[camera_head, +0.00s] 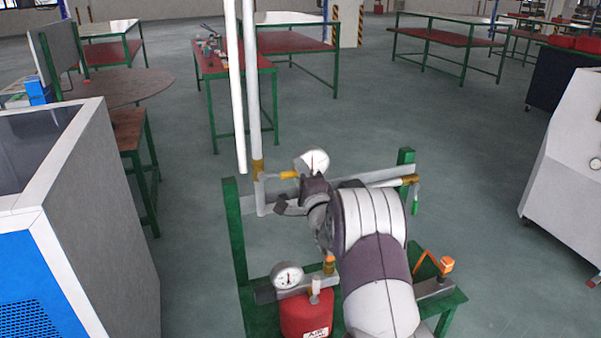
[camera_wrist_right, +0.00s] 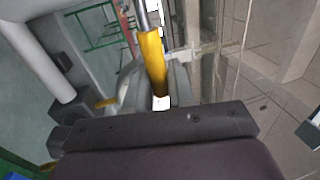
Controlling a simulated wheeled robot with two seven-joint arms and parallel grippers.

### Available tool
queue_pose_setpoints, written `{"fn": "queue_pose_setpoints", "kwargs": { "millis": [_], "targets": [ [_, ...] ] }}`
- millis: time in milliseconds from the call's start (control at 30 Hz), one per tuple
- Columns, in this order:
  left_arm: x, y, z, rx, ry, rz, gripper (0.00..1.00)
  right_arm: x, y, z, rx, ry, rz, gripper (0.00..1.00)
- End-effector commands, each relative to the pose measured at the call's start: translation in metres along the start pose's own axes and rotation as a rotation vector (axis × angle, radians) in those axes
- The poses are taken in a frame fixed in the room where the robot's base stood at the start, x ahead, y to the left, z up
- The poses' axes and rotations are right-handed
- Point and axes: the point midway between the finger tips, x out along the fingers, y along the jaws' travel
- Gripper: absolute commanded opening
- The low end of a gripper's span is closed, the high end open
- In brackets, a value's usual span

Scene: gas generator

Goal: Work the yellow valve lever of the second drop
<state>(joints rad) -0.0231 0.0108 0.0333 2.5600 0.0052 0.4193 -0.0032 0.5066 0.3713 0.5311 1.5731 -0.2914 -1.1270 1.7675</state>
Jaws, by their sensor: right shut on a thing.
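The yellow valve lever (camera_head: 290,174) sits left of a round gauge, beside the upright pipe in the head view. My right gripper (camera_head: 288,200) is at this pipe work, just below the lever, its wrist partly covering the spot. In the right wrist view a yellow bar (camera_wrist_right: 152,62) runs away between the grey fingers (camera_wrist_right: 155,92). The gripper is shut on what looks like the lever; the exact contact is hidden. A small orange-yellow piece (camera_wrist_right: 106,103) shows left of the fingers. My left gripper is not in view.
A gauge (camera_head: 312,162) stands beside my right wrist. A green frame (camera_head: 237,235) carries the pipes. A red tank (camera_head: 305,315), a lower gauge (camera_head: 288,275) and an orange valve handle (camera_head: 447,265) are nearby. A grey cabinet (camera_head: 100,220) stands left; open floor lies behind.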

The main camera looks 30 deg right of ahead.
Motion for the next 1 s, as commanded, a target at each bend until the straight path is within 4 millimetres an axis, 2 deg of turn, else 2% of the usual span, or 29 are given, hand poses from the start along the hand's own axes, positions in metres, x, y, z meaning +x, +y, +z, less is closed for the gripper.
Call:
{"fn": "queue_pose_setpoints", "kwargs": {
  "millis": [267,300,333,367,633,733,867,1000],
  "targets": [
    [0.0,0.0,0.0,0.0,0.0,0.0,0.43,-0.001,0.002,0.0,0.004,0.002,0.003,0.0],
    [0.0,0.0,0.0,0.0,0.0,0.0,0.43,-0.001,0.002,0.0,0.003,0.001,0.004,0.3],
    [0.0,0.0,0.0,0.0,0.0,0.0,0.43,-0.001,0.002,0.0,0.003,0.001,0.004,0.4],
    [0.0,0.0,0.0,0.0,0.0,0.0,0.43,-0.001,0.002,0.0,0.003,0.001,0.004,0.41],
    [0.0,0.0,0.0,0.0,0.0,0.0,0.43,-0.001,0.001,0.0,0.001,0.001,0.002,0.41],
    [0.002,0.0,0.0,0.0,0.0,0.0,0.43,-0.007,0.001,0.0,0.001,0.001,0.002,0.41],
    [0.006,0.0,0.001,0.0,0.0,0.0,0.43,-0.03,0.002,0.0,0.001,0.002,0.003,0.41],
    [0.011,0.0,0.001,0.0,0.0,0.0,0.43,-0.067,0.003,-0.001,0.001,0.003,0.004,0.41]
  ]
}}
